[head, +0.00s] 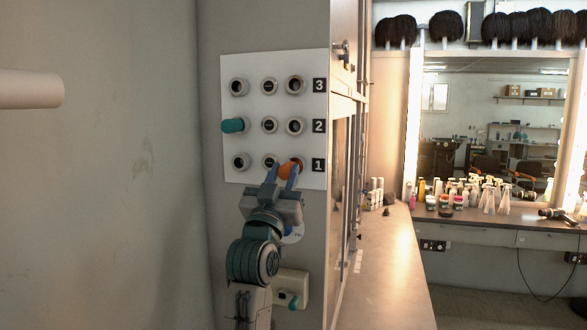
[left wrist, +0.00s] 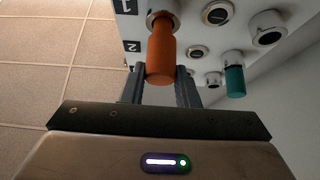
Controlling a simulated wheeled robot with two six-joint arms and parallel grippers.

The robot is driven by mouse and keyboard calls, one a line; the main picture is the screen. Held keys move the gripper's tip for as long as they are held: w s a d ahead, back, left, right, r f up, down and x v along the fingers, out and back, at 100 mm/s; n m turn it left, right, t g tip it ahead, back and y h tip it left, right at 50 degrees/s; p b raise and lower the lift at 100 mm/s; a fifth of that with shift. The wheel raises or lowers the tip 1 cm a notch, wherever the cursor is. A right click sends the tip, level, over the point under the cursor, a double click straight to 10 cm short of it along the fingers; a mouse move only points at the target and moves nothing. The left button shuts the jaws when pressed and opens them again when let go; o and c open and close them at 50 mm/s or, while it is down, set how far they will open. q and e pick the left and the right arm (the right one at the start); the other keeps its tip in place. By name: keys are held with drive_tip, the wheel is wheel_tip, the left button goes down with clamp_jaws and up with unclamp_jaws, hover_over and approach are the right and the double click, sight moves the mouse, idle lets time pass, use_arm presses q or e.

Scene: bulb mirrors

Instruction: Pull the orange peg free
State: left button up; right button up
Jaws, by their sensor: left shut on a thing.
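The orange peg (head: 285,171) is at the right-hand socket of row 1 on the white panel (head: 255,62). In the left wrist view the orange peg (left wrist: 160,57) sticks out of its pale collar (left wrist: 163,20), and its inner end is hidden there. My left gripper (head: 282,172) is shut on the peg, with its dark fingers (left wrist: 163,85) partly hidden behind the peg in the left wrist view. My right gripper is not in view.
A teal peg (head: 233,125) sits in the left socket of row 2; it also shows in the left wrist view (left wrist: 234,80). The other sockets look empty. A beige box (head: 291,287) with a teal piece is below the panel. A counter (head: 385,270) runs right.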

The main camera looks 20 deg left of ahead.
use_arm(q)
drive_tip(key=s, duration=0.8)
drive_tip(key=shift+s+a+p, duration=0.15)
drive_tip(key=shift+p, duration=0.25)
